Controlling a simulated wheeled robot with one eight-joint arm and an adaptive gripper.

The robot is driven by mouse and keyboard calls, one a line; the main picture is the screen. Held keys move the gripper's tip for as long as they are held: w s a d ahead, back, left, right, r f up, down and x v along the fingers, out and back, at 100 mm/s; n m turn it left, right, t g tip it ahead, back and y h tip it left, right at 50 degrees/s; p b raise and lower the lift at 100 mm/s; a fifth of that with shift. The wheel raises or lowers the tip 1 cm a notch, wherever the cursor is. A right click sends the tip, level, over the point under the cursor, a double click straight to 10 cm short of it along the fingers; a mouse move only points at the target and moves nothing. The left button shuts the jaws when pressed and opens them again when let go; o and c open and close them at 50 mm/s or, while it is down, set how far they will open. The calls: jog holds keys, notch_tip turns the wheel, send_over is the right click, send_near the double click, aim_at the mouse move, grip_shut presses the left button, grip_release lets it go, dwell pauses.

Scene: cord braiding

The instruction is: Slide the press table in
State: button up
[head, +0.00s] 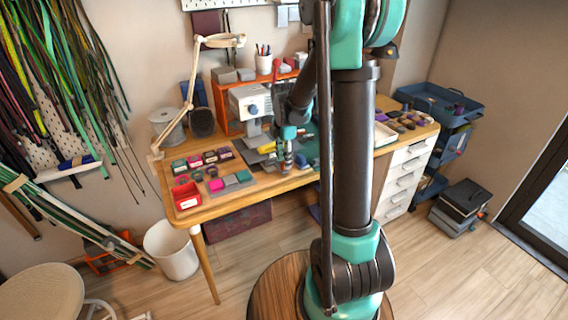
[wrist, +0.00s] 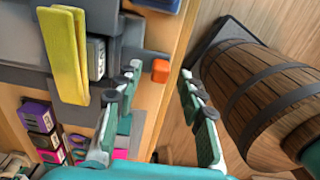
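The press (head: 250,101), with a pale head and a round blue dial, stands at the back of the wooden workbench. Its grey press table (head: 246,155) reaches toward the bench's front edge, partly hidden by my arm. In the wrist view the grey table (wrist: 62,77) is at upper left, with a yellow strip (wrist: 68,50) over it. A small orange block (wrist: 160,70) shows beyond my fingertips, near the bench edge. My gripper (wrist: 158,92) is open, its two fingers wide apart with nothing between them. In the head view my gripper (head: 287,160) is above the front of the bench.
Blue trays (head: 435,103) stand at right. A white bucket (head: 172,250) is on the floor at left.

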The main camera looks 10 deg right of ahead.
jog(key=shift+f, duration=1)
grip_shut()
